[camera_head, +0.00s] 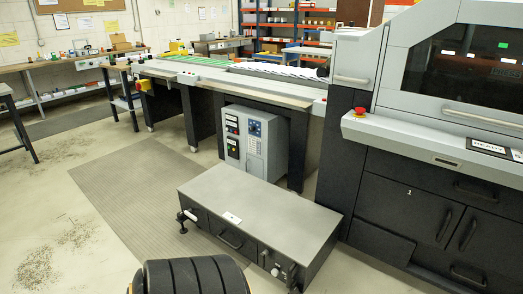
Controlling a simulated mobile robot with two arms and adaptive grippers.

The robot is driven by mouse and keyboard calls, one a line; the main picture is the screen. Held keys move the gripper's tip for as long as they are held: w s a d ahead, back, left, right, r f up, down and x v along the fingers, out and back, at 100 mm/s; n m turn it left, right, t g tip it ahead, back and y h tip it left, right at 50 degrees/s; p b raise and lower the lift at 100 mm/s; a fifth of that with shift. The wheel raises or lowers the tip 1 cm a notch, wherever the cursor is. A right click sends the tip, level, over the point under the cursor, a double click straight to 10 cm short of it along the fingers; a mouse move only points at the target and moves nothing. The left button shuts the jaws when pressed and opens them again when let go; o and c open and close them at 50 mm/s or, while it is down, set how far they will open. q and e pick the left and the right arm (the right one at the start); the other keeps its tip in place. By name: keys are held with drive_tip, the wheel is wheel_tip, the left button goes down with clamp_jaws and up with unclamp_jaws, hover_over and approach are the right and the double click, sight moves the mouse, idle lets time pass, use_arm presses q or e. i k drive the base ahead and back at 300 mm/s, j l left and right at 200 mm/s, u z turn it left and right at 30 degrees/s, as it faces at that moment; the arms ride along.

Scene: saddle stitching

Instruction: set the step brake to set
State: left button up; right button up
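The step (262,195) is a low, wide grey box on the floor in front of the machine. Its front face has a handle (229,241), and a small white label (232,218) lies at its top front edge. A small dark fitting with a pale knob (191,214) sticks out at its left end. Another dark fitting with a pale round knob (275,271) is at the front right. I cannot tell which fitting is the brake or how it is set. Neither of my grippers is in view.
The large machine (430,190), with a red button (360,112) and a "READY" sign (489,146), stands close to the step's right. A grey control cabinet (252,140) is behind it. A ribbed floor mat (130,190) and open floor lie left.

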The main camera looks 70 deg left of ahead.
sight(187, 212)
drive_tip(key=u, duration=2.45)
